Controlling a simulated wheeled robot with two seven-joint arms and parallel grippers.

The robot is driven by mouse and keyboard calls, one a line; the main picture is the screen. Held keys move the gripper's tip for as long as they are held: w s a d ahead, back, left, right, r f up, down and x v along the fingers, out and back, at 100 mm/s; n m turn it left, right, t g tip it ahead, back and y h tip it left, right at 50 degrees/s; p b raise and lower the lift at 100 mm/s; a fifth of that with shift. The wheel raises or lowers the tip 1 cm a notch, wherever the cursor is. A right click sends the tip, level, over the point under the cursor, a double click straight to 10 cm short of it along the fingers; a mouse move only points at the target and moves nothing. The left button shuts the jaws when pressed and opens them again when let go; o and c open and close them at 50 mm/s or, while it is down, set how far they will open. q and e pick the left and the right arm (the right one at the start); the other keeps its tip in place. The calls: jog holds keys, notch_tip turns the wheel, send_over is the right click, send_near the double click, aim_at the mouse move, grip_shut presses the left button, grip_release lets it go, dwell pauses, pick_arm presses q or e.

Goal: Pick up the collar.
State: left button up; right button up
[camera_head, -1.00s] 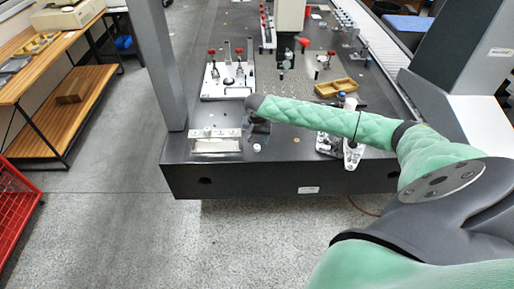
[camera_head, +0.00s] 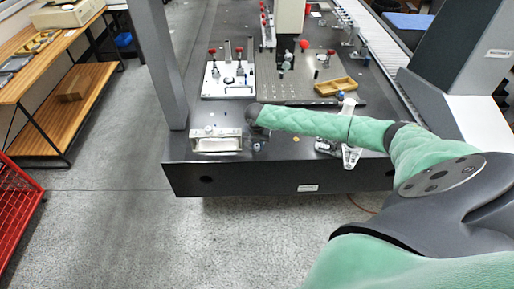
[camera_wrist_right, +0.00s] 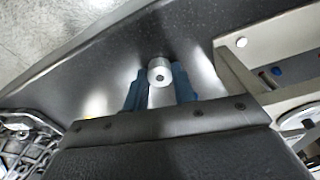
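The collar (camera_wrist_right: 159,72) is a small silver ring with a dark centre hole, seen in the right wrist view standing on the dark table top. My right gripper (camera_wrist_right: 159,78) has its two blue fingers apart, one on each side of the collar, with a narrow gap visible on both sides. In the head view my right gripper (camera_head: 257,140) is low over the front of the table, and I cannot make out the collar clearly beneath it. My left gripper is not in view.
A metal tray-like fixture (camera_head: 216,140) stands just left of the right gripper. A white plate with red-knobbed clamps (camera_head: 229,80) and a tan box (camera_head: 338,86) lie further back. A white bracket (camera_head: 350,156) is to the right, under my arm.

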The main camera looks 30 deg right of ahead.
jog(key=shift+c, duration=0.6)
